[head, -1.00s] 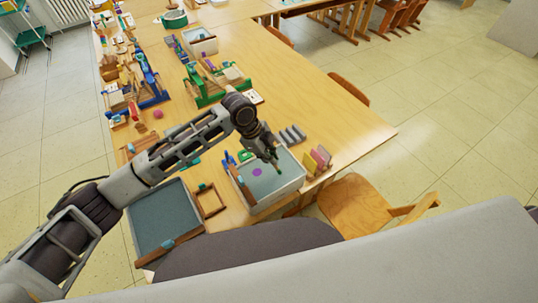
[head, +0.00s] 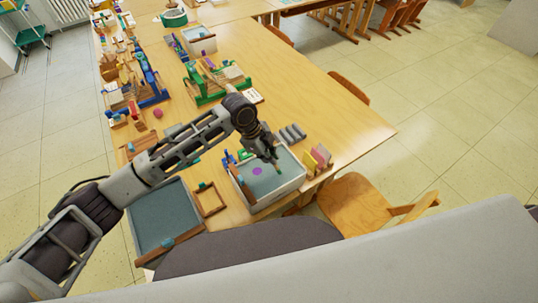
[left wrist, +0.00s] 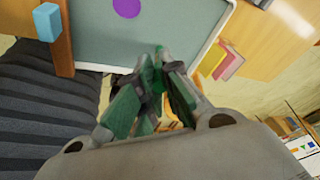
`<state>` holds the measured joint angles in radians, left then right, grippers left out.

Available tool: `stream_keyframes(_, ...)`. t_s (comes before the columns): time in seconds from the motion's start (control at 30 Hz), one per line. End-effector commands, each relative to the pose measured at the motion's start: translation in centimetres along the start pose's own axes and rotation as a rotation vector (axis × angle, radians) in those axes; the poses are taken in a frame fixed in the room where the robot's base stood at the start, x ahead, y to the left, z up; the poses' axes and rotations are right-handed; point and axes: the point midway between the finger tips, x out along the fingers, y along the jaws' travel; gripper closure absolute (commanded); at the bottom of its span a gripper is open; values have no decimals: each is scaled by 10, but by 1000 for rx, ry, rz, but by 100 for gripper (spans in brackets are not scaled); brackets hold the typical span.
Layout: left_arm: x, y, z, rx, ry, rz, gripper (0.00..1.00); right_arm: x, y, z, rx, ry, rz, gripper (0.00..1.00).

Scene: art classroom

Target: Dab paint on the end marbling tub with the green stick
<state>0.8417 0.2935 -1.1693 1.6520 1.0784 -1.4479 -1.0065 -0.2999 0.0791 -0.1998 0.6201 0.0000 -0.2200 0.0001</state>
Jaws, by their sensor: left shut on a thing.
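The end marbling tub (head: 283,188) is a white-rimmed tray with a flat grey-blue surface near the table's front right corner. It also shows in the left wrist view (left wrist: 185,22). One round purple spot (head: 257,171) lies on its surface, also in the left wrist view (left wrist: 126,8). My left gripper (head: 273,155) is above the tub's far part, pointing down, right of the spot. It is shut on the green stick (head: 277,167), of which only a short end shows. I cannot tell whether its tip touches the surface. My right gripper is not in view.
A second dark tray (head: 165,215) and a small wooden frame (head: 209,199) lie left of the tub. Coloured upright blocks (head: 318,158) stand to its right, grey cylinders (head: 293,133) behind. A wooden chair (head: 358,203) is at the right. The table's right middle is clear.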

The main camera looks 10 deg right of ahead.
Motion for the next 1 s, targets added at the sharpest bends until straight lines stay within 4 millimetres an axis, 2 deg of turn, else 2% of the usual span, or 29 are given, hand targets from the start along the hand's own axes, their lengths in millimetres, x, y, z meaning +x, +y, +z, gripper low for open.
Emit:
stream_keyframes(0.5,0,0,0,0,0,0,100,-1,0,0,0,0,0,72)
stream_keyframes(1.0,-22,-3,-8,0,0,0,100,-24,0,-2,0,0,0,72)
